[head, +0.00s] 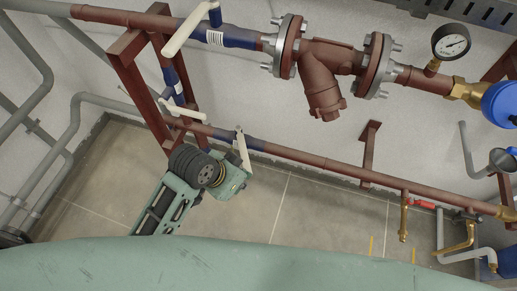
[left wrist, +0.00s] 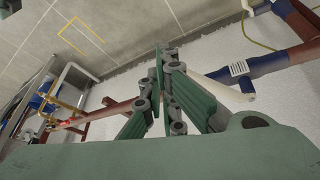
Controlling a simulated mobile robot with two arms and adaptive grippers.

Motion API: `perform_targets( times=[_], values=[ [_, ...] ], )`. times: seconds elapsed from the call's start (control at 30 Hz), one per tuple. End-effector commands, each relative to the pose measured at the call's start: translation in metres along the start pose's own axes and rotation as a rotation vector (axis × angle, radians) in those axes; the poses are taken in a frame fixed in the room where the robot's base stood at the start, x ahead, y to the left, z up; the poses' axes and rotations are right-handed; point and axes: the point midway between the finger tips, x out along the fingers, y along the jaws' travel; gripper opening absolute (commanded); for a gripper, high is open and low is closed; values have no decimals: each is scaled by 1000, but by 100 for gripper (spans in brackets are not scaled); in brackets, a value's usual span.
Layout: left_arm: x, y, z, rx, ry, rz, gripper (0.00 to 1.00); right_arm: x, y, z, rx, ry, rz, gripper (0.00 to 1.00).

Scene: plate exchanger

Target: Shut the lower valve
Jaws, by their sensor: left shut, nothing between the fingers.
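The lower valve is a blue body (head: 256,145) on the lower brown pipe, with a white lever (head: 243,150) that slants across the pipe in the head view. In the left wrist view a blue valve body (left wrist: 270,64) with a label shows at the right, and a white lever (left wrist: 228,90) runs from it to behind my fingers. My left gripper (head: 236,172) is beside the lower lever, just below the pipe in the picture. In the left wrist view its fingers (left wrist: 162,62) are together and empty. Whether they touch the lever cannot be told. My right gripper is not in view.
An upper blue valve (head: 235,37) and a vertical-pipe valve (head: 172,75) also have white levers. A brown steel frame (head: 138,80) stands left of my gripper. A flanged strainer (head: 322,70) and gauge (head: 451,43) are right. The tiled floor (head: 320,215) is mostly clear.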

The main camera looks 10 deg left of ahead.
Motion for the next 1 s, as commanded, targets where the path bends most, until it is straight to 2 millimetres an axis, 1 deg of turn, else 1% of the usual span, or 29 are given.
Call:
perform_targets(
  times=[0.03,0.13,0.23,0.37,0.4,0.5,0.6,0.77,0.87,0.97,1.0],
  values=[
    [-1,0,-18,57,9,16,0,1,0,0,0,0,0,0],
    [-1,5,-47,177,10,58,0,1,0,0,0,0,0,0],
    [0,3,-75,303,-4,94,0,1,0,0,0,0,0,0],
    [0,-9,-107,441,-37,123,0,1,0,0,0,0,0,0],
    [-2,-14,-115,472,-49,127,0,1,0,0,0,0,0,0],
    [-5,-27,-131,532,-73,135,0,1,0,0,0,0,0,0],
    [-9,-37,-141,565,-90,137,0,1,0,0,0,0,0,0],
    [-9,-42,-146,583,-101,141,0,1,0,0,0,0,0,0],
    [-1,-41,-145,583,-102,144,0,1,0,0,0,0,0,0],
    [14,-39,-142,582,-102,145,0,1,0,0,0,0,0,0],
    [22,-38,-142,582,-101,144,0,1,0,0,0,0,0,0]
  ],
)
